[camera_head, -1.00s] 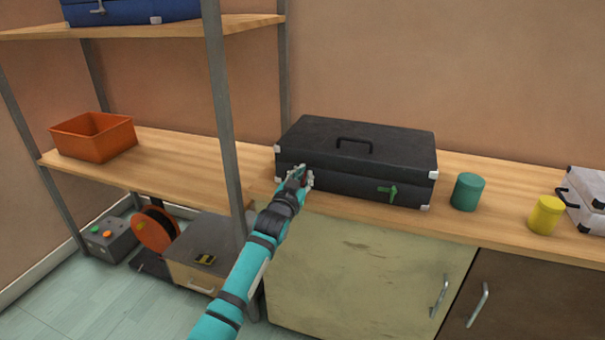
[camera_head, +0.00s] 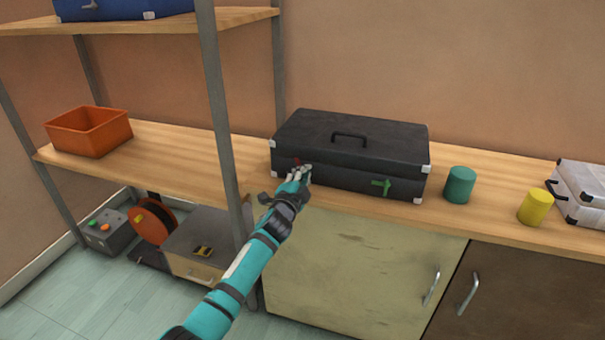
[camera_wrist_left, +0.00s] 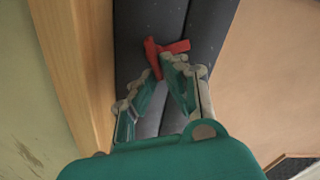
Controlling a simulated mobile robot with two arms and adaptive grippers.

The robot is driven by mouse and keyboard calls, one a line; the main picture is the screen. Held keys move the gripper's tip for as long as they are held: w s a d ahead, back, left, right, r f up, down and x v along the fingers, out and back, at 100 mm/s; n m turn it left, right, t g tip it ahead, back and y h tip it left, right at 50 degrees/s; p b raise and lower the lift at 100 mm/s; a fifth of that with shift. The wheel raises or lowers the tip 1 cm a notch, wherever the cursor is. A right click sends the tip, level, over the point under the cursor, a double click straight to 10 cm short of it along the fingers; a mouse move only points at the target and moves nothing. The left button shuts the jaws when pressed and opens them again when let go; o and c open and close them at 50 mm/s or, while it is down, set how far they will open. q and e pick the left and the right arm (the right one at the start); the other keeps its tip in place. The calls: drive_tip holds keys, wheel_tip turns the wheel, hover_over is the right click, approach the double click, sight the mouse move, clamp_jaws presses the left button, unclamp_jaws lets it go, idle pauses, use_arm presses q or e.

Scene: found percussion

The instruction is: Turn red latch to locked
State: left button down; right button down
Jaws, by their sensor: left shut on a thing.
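The black case (camera_head: 350,135) lies closed on the wooden counter. The red latch (camera_wrist_left: 154,56) is on its front, towards the left end. In the head view only a small red piece of the latch (camera_head: 296,161) shows above my fingers. My left gripper (camera_head: 304,171) is at the case front; in the wrist view its fingertips (camera_wrist_left: 158,73) close together on the lower part of the latch. A green latch (camera_head: 382,187) is on the right part of the same front, its handle roughly level. My right gripper is not in view.
A green can (camera_head: 459,185), a yellow can (camera_head: 535,207) and a white case (camera_head: 581,192) stand to the right on the counter (camera_head: 490,168). A grey shelf post (camera_head: 222,130) rises left of my arm. An orange bin (camera_head: 90,131) sits on the shelf.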

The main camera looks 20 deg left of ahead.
use_arm(q)
drive_tip(key=m, duration=0.3)
drive_tip(key=shift+d+f, duration=0.1)
drive_tip(key=shift+f, duration=0.25)
drive_tip(key=shift+f+m, duration=0.15)
drive_tip(key=shift+m, duration=0.85)
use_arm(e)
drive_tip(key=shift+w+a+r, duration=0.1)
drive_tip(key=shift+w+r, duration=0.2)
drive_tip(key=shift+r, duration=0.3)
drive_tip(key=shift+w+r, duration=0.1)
use_arm(q)
drive_tip(key=c, duration=1.4)
unclamp_jaws()
drive_tip(key=shift+c, duration=0.2)
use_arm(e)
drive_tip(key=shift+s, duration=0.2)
use_arm(q)
drive_tip(key=shift+s, duration=0.1)
drive_tip(key=s, duration=1.2)
drive_tip(key=shift+a, duration=0.2)
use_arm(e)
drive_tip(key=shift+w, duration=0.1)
